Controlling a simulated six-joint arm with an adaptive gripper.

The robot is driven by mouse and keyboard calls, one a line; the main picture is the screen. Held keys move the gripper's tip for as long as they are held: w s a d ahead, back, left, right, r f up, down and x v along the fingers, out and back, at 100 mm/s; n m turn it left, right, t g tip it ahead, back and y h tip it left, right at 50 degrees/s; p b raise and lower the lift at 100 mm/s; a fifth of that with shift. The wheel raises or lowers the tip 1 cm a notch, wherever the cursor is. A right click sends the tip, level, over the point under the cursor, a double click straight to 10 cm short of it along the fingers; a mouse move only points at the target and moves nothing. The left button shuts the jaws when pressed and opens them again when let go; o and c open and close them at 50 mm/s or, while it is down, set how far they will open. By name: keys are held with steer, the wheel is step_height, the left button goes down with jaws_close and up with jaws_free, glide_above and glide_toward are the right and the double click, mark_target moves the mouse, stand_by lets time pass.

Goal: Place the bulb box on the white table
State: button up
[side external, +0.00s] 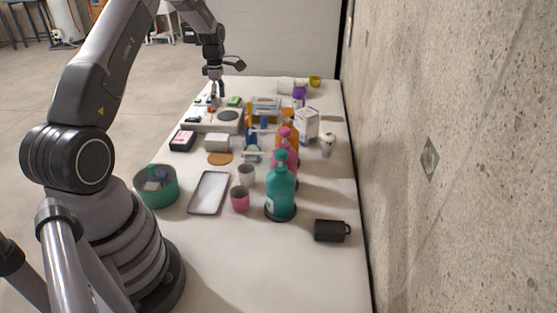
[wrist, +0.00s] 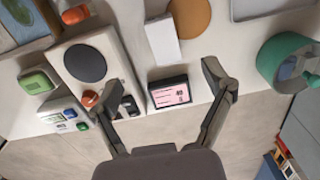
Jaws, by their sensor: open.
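A small dark box with a pink printed label, which I take for the bulb box (side external: 182,140), lies on the white table (side external: 318,276) near its left edge. The print is too small to read for certain. In the wrist view the bulb box (wrist: 169,93) lies between the lines of my two fingers, near the table's edge. My gripper (side external: 217,90) points down above the table's far left part. In the wrist view my gripper (wrist: 158,84) is open, with nothing held between its spread fingers.
A white unit with a dark disc (wrist: 85,63) lies left of the box in the wrist view. A white block (wrist: 162,41) and an orange disc (wrist: 188,17) are close by. A green bowl (side external: 157,186) and teal bottle (side external: 281,190) stand nearer. A concrete wall (side external: 460,150) bounds the right.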

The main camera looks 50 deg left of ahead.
mark_target(222, 137)
steer(key=f, duration=1.4)
steer(key=shift+s+d+f, duration=0.1)
steer(key=shift+s+f, duration=0.05)
steer(key=shift+s, duration=0.2)
steer(key=c, duration=1.3)
